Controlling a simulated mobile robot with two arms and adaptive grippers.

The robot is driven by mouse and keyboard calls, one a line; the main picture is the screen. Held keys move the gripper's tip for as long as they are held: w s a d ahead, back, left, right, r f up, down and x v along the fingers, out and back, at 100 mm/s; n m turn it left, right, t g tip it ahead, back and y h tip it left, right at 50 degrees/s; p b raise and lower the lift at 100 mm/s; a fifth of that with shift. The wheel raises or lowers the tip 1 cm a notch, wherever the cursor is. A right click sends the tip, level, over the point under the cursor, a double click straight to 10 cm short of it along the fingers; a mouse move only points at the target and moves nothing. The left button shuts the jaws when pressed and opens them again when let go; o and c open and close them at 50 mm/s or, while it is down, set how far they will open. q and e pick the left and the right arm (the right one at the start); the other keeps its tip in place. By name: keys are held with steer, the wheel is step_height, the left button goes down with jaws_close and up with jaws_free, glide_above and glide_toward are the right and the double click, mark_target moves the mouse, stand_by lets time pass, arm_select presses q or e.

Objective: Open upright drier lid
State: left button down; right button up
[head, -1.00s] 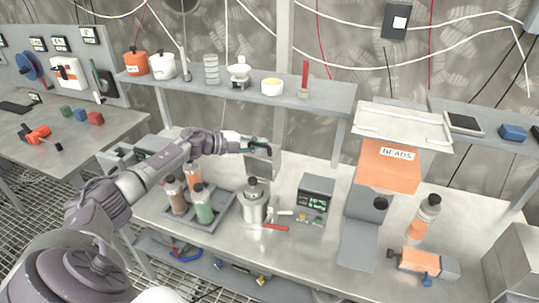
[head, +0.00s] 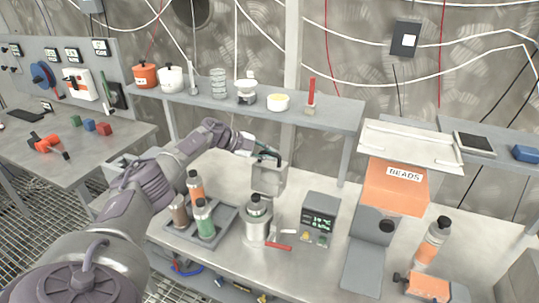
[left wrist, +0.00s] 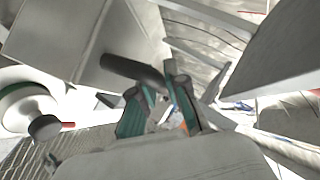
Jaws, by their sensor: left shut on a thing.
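A small grey upright box, which I take to be the drier (head: 269,182), stands on the bench behind the metal canister. My left gripper (head: 270,158) is at its top, with the arm coming in from the left. In the left wrist view the teal-padded fingers (left wrist: 160,108) are close together, shut at the end of a dark grey bar, apparently the lid handle (left wrist: 130,69). The bar runs out from beside a pale flat panel (left wrist: 125,40). The gripper partly hides the box top, so how far the lid stands open cannot be told. My right gripper is not in view.
A tray with bottles (head: 232,210) and a metal canister (head: 257,225) stand in front of the box. A display unit (head: 319,218) and the orange beads hopper (head: 395,187) stand to the right. A loaded shelf (head: 330,112) runs above and behind.

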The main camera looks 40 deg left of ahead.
arm_select(q)
steer(key=shift+r, duration=0.1)
steer(key=c, duration=1.2)
jaws_free()
steer(key=shift+d, duration=0.1)
steer(key=v, duration=1.2)
